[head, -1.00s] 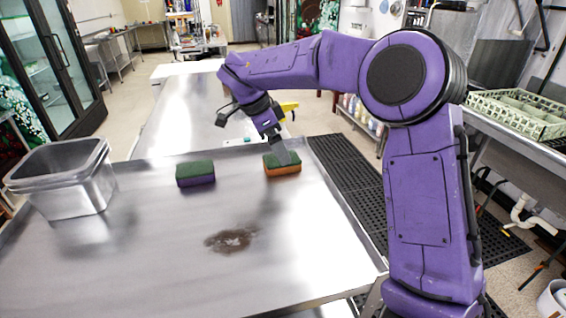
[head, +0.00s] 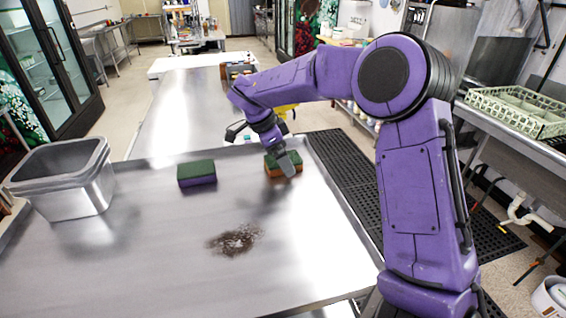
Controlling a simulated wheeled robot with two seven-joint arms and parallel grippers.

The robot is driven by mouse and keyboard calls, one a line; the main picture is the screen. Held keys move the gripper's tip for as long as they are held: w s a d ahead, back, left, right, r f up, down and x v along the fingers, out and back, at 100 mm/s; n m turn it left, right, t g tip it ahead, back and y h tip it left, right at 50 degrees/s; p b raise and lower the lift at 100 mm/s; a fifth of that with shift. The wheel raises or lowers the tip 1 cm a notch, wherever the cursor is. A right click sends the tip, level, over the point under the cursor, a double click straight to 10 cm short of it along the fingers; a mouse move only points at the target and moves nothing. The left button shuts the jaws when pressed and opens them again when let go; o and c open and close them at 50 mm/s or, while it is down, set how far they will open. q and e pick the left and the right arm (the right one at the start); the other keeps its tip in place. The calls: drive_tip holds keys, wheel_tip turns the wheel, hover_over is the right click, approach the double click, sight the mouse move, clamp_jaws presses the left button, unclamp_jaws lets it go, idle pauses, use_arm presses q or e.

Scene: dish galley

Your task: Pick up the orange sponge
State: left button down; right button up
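The orange sponge (head: 271,171), with a dark green top, lies on the metal table (head: 160,270) near its far right corner. My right arm comes in from the right, and its gripper (head: 286,164) points down at the sponge. A grey finger overlaps the sponge's near side and hides part of it. I cannot tell whether the fingers are closed on it. The sponge appears to rest on the table. My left gripper is not in view.
A purple sponge with a green top (head: 197,174) lies to the left of the orange one. A metal bin (head: 62,185) stands at the table's left. A brown stain (head: 234,240) marks the table's middle. A green dish rack (head: 515,110) sits at right.

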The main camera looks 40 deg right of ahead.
drive_tip(key=c, duration=1.1)
wheel_tip(320, 180, up, 3)
drive_tip(key=shift+w+f+b, duration=0.1)
drive_tip(key=shift+w+b, duration=0.05)
drive_tip(key=shift+b, duration=0.2)
drive_tip(key=w+a+r, duration=0.3)
drive_tip(key=a+r, duration=0.7)
drive_tip(key=a, duration=0.3)
drive_tip(key=shift+a+r, duration=0.3)
drive_tip(key=shift+r, duration=0.05)
